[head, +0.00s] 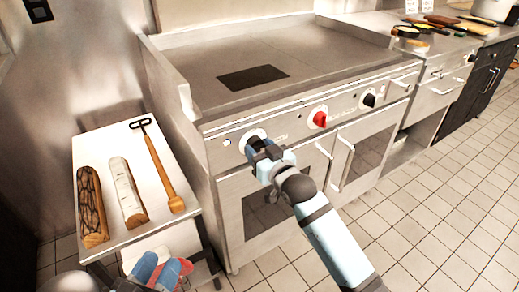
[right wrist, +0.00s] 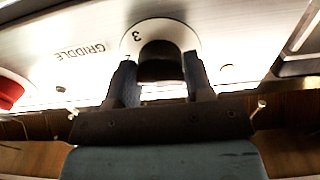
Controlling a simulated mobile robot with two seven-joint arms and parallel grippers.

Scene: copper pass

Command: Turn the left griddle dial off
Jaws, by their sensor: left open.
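The left griddle dial (right wrist: 162,62) is a dark knob on a white round plate, with a "3" showing beside it in the right wrist view. In the head view its white plate (head: 256,134) shows on the steel front panel, with the knob mostly hidden by my right gripper (head: 262,150). In the right wrist view my right gripper (right wrist: 160,84) has one finger on each side of the knob, both close against it. My left gripper (head: 160,270) is open at the bottom left, low beside the side table and away from the dials.
A red dial (head: 320,118) and a black dial (head: 369,100) sit further right on the panel of the griddle (head: 300,55). A side table (head: 117,153) holds two logs and a wooden-handled tool. Tiled floor (head: 420,215) is clear at the right.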

